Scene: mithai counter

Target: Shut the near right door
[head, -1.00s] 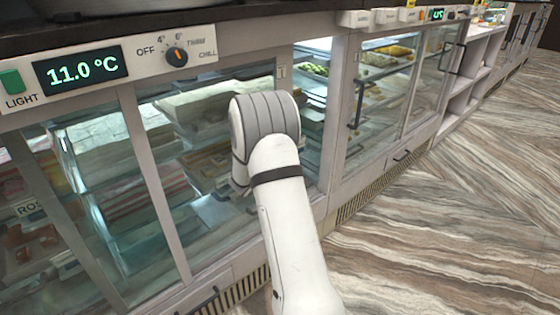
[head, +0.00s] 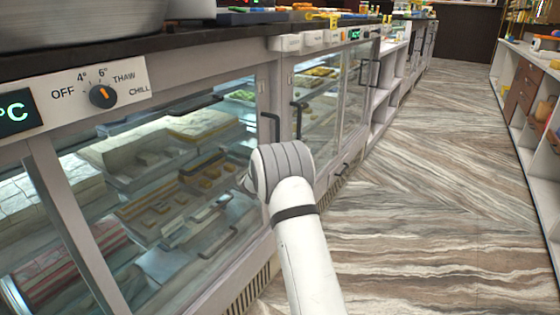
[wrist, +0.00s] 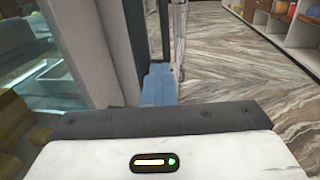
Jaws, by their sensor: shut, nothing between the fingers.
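The near cabinet's right door (head: 150,200) is a glass pane in a pale frame, below the dial in the head view. A dark bar handle (head: 270,127) stands upright by its right edge. The door looks shut or nearly so; I cannot tell if a narrow gap is left. My gripper shows in the wrist view as blue fingers (wrist: 159,84), shut and empty. They are close to a pale upright frame (wrist: 118,50) and a dark vertical strip; contact is unclear. In the head view my white arm hides the gripper and the door's lower right part.
A control panel with an orange-marked dial (head: 103,95) is above the door. A farther glass cabinet (head: 325,105) with dark handles stands beyond. The striped floor (head: 440,200) to the right is clear. Open shelving (head: 525,90) lines the far right.

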